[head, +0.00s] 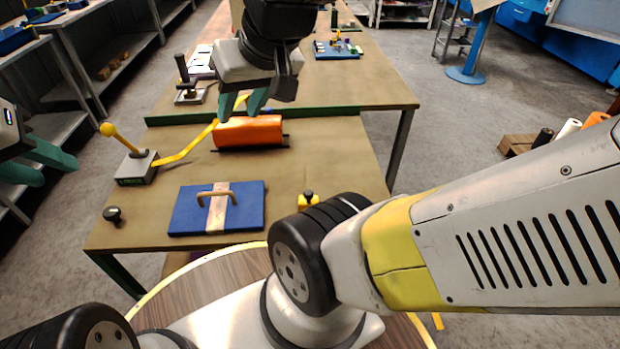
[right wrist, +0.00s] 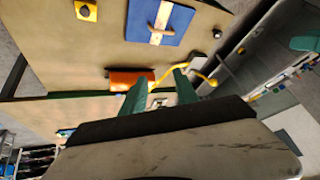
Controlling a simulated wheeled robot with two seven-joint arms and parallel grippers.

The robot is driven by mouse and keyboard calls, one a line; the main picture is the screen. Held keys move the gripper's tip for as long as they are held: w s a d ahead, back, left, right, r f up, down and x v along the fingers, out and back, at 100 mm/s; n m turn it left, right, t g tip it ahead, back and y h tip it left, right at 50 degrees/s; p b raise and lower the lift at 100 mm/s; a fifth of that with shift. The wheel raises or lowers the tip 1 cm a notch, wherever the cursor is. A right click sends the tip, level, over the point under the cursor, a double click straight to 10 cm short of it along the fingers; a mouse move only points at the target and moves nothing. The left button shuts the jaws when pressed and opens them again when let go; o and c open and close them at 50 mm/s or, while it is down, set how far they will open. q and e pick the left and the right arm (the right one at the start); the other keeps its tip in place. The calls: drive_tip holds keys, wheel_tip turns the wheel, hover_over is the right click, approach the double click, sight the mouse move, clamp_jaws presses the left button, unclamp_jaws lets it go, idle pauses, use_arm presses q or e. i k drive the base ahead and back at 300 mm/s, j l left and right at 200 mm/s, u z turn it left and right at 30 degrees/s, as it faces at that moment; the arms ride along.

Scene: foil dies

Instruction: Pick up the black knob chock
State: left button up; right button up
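A yellow block with a black knob on top (head: 308,200) stands near the front right of the table, partly hidden by my arm; it also shows at the top left of the right wrist view (right wrist: 86,11). A separate small black knob-shaped piece (head: 113,215) stands at the table's front left corner. Which one the task names is not certain. My right gripper (head: 243,106) is open and empty above the far part of the table, well away from both; its green fingers stand apart in the right wrist view (right wrist: 160,92). My left gripper (head: 48,166) is open and empty, left of the table.
A blue board with a wooden handle (head: 245,212) lies at the front middle of the table. An orange roll (head: 248,131) lies behind it. A grey base with a yellow-knobbed lever (head: 137,168) and yellow strap stands left. Bare tabletop (head: 330,150) shows at right.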

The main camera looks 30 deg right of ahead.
sight(308, 199)
drive_tip(key=z, duration=1.2)
drive_tip(key=k+j+z, duration=0.1)
drive_tip(key=j, duration=0.25)
drive_tip(key=k+j+z, duration=0.1)
drive_tip(key=j, duration=0.3)
drive_tip(key=k+j+z, duration=0.1)
drive_tip(key=k+j, duration=0.2)
